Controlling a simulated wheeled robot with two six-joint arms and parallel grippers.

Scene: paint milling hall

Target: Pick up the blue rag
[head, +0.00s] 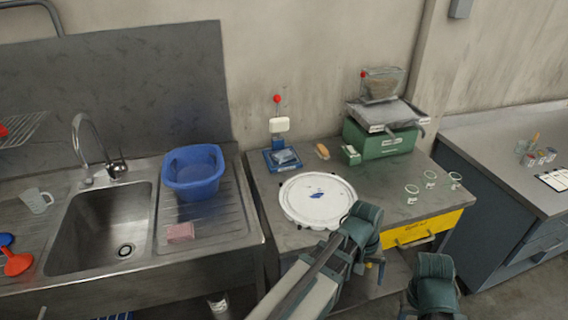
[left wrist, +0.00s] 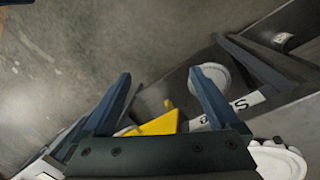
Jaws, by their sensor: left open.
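A small dark blue patch (head: 316,195) lies on the round white tray (head: 300,215) on the middle bench; it may be the blue rag, but it is too small to be sure. My left arm reaches over the bench's front edge, to the right of the tray. In the left wrist view my left gripper (left wrist: 163,98) is open with nothing between its two blue fingers. No rag shows clearly in that view. In the head view the wrist hides most of the gripper. Part of my right arm shows at the lower right, its fingers out of sight.
A blue basin (head: 193,173) and a pink sponge (head: 180,232) are on the sink's drainboard. A green machine (head: 380,138), a blue stand (head: 282,160) and several pale rings are on the bench. A yellow drawer (head: 424,228) is under its front edge.

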